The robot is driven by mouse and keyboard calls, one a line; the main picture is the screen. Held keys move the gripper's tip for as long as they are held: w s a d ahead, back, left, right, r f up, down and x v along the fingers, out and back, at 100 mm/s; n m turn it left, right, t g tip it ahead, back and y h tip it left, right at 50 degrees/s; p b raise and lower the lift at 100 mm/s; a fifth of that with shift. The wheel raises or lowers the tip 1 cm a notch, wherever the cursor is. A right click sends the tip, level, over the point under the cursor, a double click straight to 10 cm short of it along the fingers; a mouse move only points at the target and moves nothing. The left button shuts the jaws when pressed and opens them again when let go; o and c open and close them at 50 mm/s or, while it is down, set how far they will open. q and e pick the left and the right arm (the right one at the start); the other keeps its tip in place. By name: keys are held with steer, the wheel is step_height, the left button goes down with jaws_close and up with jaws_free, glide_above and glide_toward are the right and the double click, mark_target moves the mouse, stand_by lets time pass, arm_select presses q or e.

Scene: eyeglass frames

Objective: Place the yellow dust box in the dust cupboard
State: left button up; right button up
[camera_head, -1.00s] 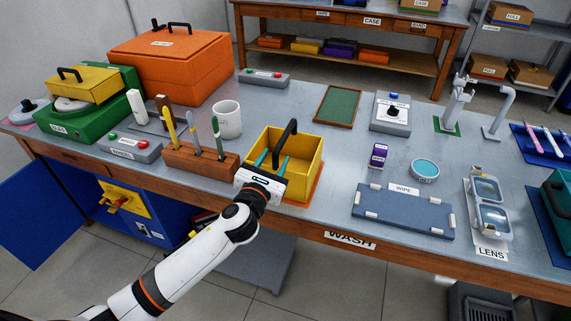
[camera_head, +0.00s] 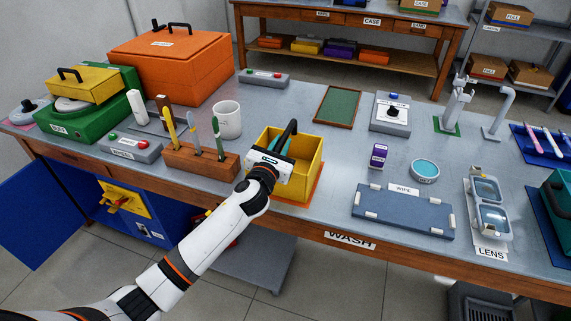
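A yellow open-topped box (camera_head: 309,170) with a raised black handle stands on an orange mat near the front edge of the wash table. I take it for the dust box. My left gripper (camera_head: 278,146) reaches in from the front, its teal fingers over the box at the black handle (camera_head: 291,128). The gripper body hides the near left of the box, and I cannot tell whether the fingers have closed on the handle. A blue cupboard (camera_head: 152,229) below the table at left has its door (camera_head: 42,215) swung open. My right gripper is out of view.
A wooden holder (camera_head: 200,163) with upright tools and a white mug (camera_head: 227,120) stand left of the box. A small purple container (camera_head: 378,156) and a blue wipe tray (camera_head: 403,212) lie to the right. A yellow piece (camera_head: 123,200) shows at the cupboard.

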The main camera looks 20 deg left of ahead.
arm_select(q)
jaws_close()
